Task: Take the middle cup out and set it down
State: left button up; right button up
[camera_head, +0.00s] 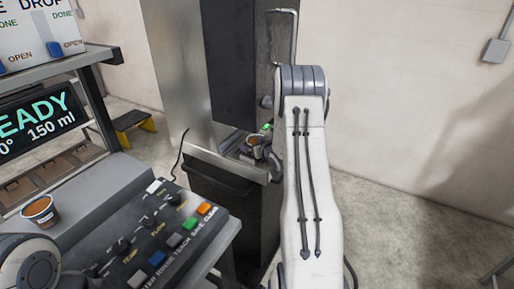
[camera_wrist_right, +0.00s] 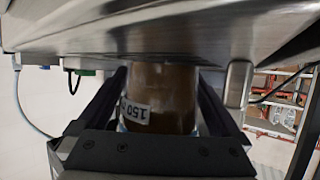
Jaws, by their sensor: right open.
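A brown cup (camera_wrist_right: 163,92) with a white label reading "150" stands between the fingers of my right gripper (camera_wrist_right: 160,88) in the right wrist view. The label appears upside down there. The jaws are open, with a dark finger on each side of the cup. In the head view my right gripper (camera_head: 258,146) reaches to a metal ledge at the tall dark machine; my arm and gripper largely hide what is there. Another cup (camera_head: 40,210), with brown contents, stands on the grey counter at left. My left gripper is out of view.
A control panel (camera_head: 150,240) with knobs and coloured buttons fills the lower left. A display (camera_head: 38,120) reads "READY" and "150 ml". The tall dark cabinet (camera_head: 228,65) stands behind my right gripper. A metal surface (camera_wrist_right: 150,30) crosses the top of the wrist view. Floor at right is clear.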

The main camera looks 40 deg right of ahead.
jog(key=shift+c, duration=0.3)
jog(key=c, duration=1.4)
jog(key=shift+r, duration=0.15)
jog(key=shift+r, duration=0.55)
jog(key=shift+s+d+r+b, duration=0.1)
jog(key=shift+s+d+b, duration=0.8)
jog(key=shift+s, duration=1.9)
jog(key=shift+s+d+f+b, duration=0.1)
jog(key=shift+s+d+b, duration=0.15)
jog(key=shift+s+d, duration=1.85)
jog(key=shift+s+d+r+b, duration=0.1)
jog(key=shift+s+d+b, duration=0.45)
jog(key=shift+s, duration=2.9)
